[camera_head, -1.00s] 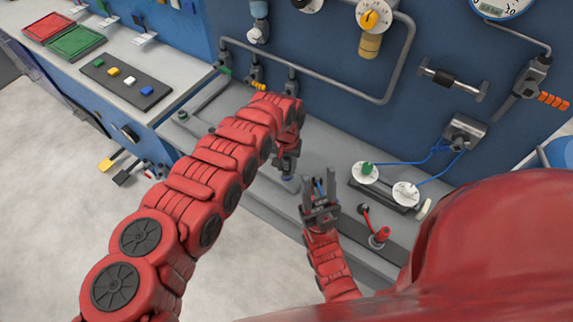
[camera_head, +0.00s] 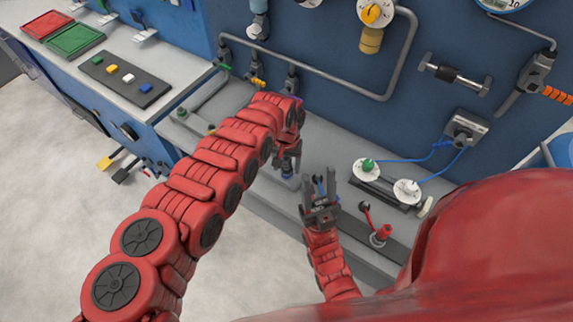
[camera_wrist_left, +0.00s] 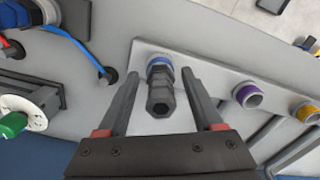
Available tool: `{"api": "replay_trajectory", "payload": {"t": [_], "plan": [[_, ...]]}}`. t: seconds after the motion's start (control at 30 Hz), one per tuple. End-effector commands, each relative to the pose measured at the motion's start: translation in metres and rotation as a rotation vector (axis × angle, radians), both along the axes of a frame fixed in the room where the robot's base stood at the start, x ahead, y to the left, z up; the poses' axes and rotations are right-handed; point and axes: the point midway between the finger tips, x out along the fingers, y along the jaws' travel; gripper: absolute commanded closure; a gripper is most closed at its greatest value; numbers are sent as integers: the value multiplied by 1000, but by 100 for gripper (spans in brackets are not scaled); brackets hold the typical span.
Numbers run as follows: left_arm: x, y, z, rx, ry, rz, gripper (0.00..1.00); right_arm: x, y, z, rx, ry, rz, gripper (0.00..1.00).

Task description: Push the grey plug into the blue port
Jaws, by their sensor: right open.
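In the left wrist view the grey plug (camera_wrist_left: 160,96) has a hexagonal end pointing toward my camera. Its far end meets the blue port (camera_wrist_left: 159,63), a blue ring on a light grey strip; how deep it sits cannot be told. My left gripper (camera_wrist_left: 162,72) is open, with one finger on each side of the plug and a visible gap on both sides. In the head view my left gripper (camera_head: 288,158) points down at the bench and largely hides the plug. My right gripper (camera_head: 320,186) is open and empty, pointing up in front of the bench.
A purple port (camera_wrist_left: 247,95) and a yellow port (camera_wrist_left: 306,112) sit on the same strip. Two white dials (camera_head: 367,169) with blue cables and a red lever (camera_head: 381,234) stand to the right. A grey pipe (camera_head: 330,78) runs along the blue wall behind.

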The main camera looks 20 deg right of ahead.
Motion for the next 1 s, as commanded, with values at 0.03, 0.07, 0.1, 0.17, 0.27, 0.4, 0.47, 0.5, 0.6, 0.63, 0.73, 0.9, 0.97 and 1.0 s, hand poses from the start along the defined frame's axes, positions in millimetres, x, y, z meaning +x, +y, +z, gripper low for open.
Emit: {"api": "replay_trajectory", "payload": {"t": [0.03,0.07,0.1,0.17,0.27,0.4,0.47,0.5,0.6,0.63,0.73,0.9,0.97,1.0], "plan": [[0,0,0,0,0,0,26,0,0,0,0,0,0,54],[0,0,0,0,0,0,26,0,0,0,0,0,0,54],[0,0,0,0,0,0,26,0,0,0,0,0,0,54],[0,0,0,0,0,0,26,0,0,0,0,0,0,54],[0,0,0,0,0,0,26,0,0,0,0,0,0,54],[0,-1,5,-2,0,0,26,0,0,-1,0,0,0,54],[1,-1,10,-3,1,0,26,0,0,-2,0,0,0,54],[2,0,15,-3,-1,1,26,0,0,-2,0,0,0,54],[2,2,30,1,-3,1,26,0,0,-4,0,0,0,54],[2,1,35,1,-5,0,26,0,0,-6,0,0,0,54],[2,2,54,2,-3,2,26,0,0,-12,0,0,0,54],[3,0,92,0,-10,1,26,0,0,-22,0,0,0,54],[3,1,107,0,-8,2,26,0,0,-27,0,0,0,54],[2,1,117,0,-7,1,26,0,0,-30,0,0,0,54]]}}
